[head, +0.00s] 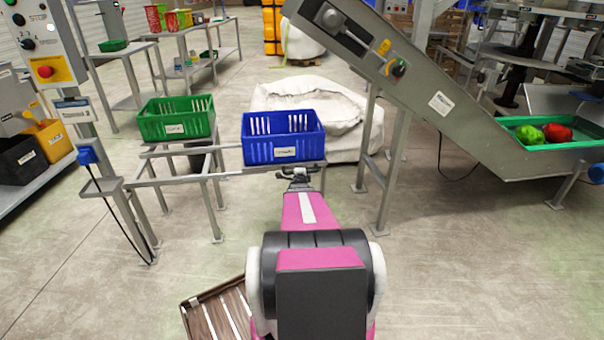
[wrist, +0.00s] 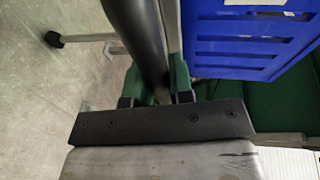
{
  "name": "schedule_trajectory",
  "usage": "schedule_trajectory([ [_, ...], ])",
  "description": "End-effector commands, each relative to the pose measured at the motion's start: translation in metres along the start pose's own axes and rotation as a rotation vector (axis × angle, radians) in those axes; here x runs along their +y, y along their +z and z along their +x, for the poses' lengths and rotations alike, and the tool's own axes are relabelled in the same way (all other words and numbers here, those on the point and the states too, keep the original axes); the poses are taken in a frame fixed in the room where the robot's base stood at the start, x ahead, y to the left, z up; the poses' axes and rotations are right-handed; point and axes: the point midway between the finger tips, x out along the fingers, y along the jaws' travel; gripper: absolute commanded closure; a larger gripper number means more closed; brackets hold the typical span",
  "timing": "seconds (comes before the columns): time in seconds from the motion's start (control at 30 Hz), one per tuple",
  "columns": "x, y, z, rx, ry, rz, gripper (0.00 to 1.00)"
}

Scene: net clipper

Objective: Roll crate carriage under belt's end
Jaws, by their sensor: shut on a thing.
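A blue crate (head: 283,138) and a green crate (head: 176,120) sit side by side on a low grey metal carriage frame (head: 180,175). The blue crate is on the right, and its slotted wall also shows in the wrist view (wrist: 245,45). My gripper (head: 297,174) is at the near edge below the blue crate. In the wrist view its fingers (wrist: 157,88) are shut on a black round bar (wrist: 140,40), which looks like the carriage's handle. The inclined belt conveyor (head: 440,100) rises toward the upper left, and its raised end is right of and above the blue crate.
A conveyor leg (head: 393,165) stands right of the blue crate. A white bulk sack (head: 310,95) is behind it. A control post (head: 75,110) stands at left. A slatted wooden thing (head: 215,315) lies beside my base. Front floor is mostly clear.

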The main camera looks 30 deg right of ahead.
Motion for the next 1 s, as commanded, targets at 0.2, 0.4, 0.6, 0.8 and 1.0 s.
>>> schedule_trajectory([
  [0.2,0.001,-0.004,0.001,0.007,0.000,0.003,1.00],
  [0.4,0.001,-0.004,0.001,0.006,0.000,0.003,0.54],
  [0.6,0.000,-0.003,0.001,0.005,-0.001,0.002,0.54],
  [0.8,0.000,-0.003,-0.006,0.004,-0.001,0.001,0.54],
  [1.0,-0.001,-0.003,-0.031,0.004,-0.001,0.001,0.54],
])
